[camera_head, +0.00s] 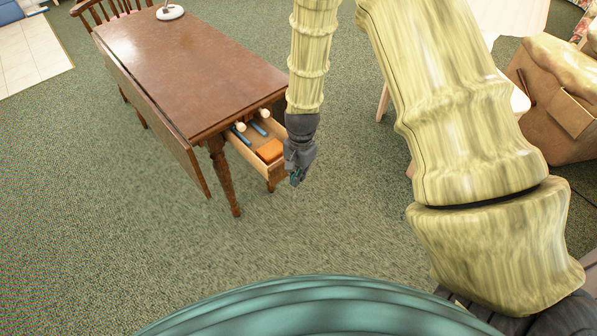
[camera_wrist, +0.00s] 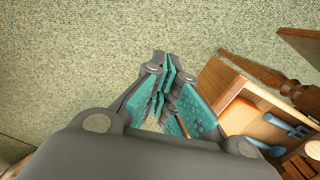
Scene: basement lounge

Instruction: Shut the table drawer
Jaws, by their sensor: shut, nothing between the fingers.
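The wooden table (camera_head: 175,60) has a dark brown top and a drawer (camera_head: 272,181) pulled out at its near end in the head view. The drawer holds an orange block and blue-handled items with pale round ends. My gripper (camera_head: 296,178) is shut and empty, pointing down just right of the drawer's front. In the wrist view, my gripper's teal finger pads (camera_wrist: 163,92) are together, and the open drawer (camera_wrist: 213,75) is right beside them on the right. I cannot tell whether the fingers touch the drawer front.
A turned table leg (camera_head: 224,180) and a hanging leaf (camera_head: 150,110) stand left of the drawer. A chair (camera_head: 100,12) is behind the table. A cardboard box (camera_head: 560,110) stands at the right. Green carpet (camera_head: 130,260) is clear in front.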

